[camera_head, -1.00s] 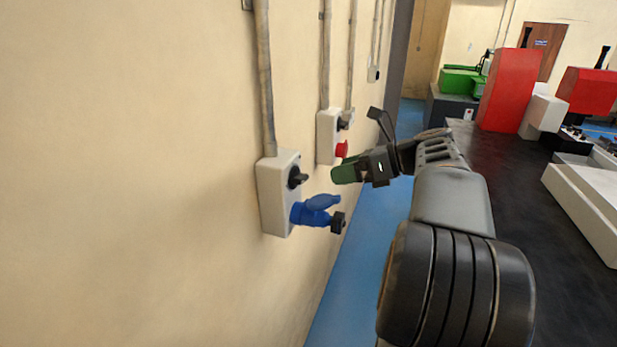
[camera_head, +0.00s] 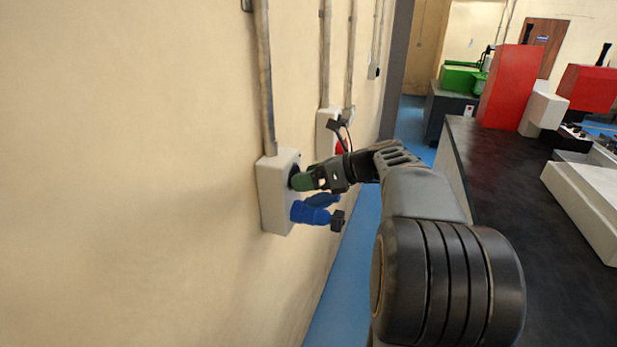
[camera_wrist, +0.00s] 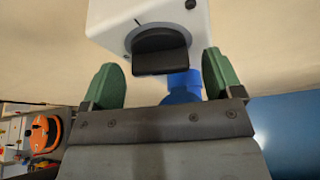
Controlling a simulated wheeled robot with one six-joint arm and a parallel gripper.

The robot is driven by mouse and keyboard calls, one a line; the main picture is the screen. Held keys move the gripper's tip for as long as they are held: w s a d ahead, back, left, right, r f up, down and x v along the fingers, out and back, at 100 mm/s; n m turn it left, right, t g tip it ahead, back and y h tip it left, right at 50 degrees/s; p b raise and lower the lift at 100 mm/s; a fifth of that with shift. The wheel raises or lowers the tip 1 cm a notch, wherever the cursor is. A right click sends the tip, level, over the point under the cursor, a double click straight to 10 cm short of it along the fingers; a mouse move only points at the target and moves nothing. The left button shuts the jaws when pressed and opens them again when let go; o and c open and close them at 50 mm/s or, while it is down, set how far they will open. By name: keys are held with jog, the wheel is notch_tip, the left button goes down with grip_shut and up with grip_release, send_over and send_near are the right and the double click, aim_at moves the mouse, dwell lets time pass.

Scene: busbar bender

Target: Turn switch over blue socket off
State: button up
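The black rotary switch (camera_wrist: 160,50) is on the white box (camera_head: 278,205) on the wall, above the blue socket (camera_head: 312,213). The blue socket also shows in the wrist view (camera_wrist: 184,85), partly hidden behind my gripper. My gripper (camera_head: 304,181) is at the switch, its green fingertips covering most of the switch in the head view. In the wrist view, my gripper (camera_wrist: 163,82) is open, with one green finger on each side of the switch knob and visible gaps between. Contact with the knob does not show.
Grey conduits (camera_head: 266,85) run up the wall. A dark-topped bench (camera_head: 520,210) stands to the right, with blue floor between.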

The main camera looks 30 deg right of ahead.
jog(key=c, duration=0.9)
jog(key=shift+a+f+n+t+h+b, duration=0.1)
jog(key=shift+f+n+t+h+b, duration=0.2)
jog(key=shift+n+b, duration=0.6)
jog(key=shift+r, duration=0.3)
jog(key=shift+h, duration=0.3)
jog(key=o, duration=0.9)
jog(key=shift+s, duration=0.1)
jog(key=b+v, duration=0.1)
jog(key=v, duration=1.3)
jog(key=shift+f, duration=0.15)
